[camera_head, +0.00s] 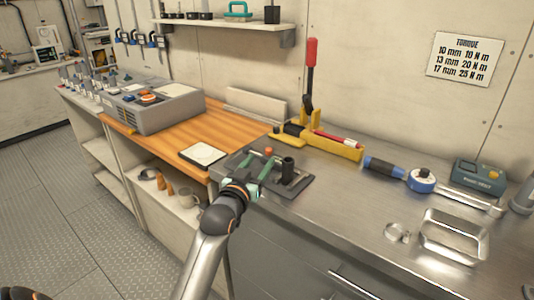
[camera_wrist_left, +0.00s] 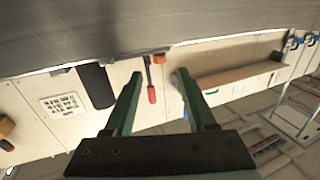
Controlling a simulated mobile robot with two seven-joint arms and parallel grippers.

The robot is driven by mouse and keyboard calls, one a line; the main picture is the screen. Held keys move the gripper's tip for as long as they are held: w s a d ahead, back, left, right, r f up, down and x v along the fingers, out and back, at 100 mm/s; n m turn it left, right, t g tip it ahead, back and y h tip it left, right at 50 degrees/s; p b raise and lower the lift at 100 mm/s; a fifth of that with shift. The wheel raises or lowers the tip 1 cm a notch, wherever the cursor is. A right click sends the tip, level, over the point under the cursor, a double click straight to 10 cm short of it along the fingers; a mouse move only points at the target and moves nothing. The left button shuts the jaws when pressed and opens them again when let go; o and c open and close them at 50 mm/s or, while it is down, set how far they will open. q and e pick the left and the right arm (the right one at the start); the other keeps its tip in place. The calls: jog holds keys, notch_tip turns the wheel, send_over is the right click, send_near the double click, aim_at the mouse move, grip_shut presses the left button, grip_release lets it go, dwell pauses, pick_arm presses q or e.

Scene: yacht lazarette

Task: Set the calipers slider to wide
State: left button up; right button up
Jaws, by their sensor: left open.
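A dark flat plate (camera_head: 298,188) lies on the steel bench near its left end. It carries a black post (camera_head: 288,168) and an orange-topped piece (camera_head: 268,151). I cannot make out for certain which part is the calipers or its slider. My left gripper (camera_head: 262,168) is at this plate, its green fingers over its left part and hiding some of it. In the left wrist view its two fingers (camera_wrist_left: 161,92) are apart with nothing held. An orange block (camera_wrist_left: 160,58) shows beyond the gap, and the black post (camera_wrist_left: 96,86) stands outside it. My right gripper is not seen.
A yellow tool with a red lever (camera_head: 311,60) stands behind the plate. A blue-handled torque wrench (camera_head: 385,167), a metal tray (camera_head: 452,232) and a ring (camera_head: 398,232) lie to the right. A grey case (camera_head: 160,112) sits on the wooden top at left.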

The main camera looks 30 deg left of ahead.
aim_at(267, 152)
pick_arm(q)
jog(key=shift+x, duration=3.05)
jog(key=shift+c, duration=0.3)
grip_shut()
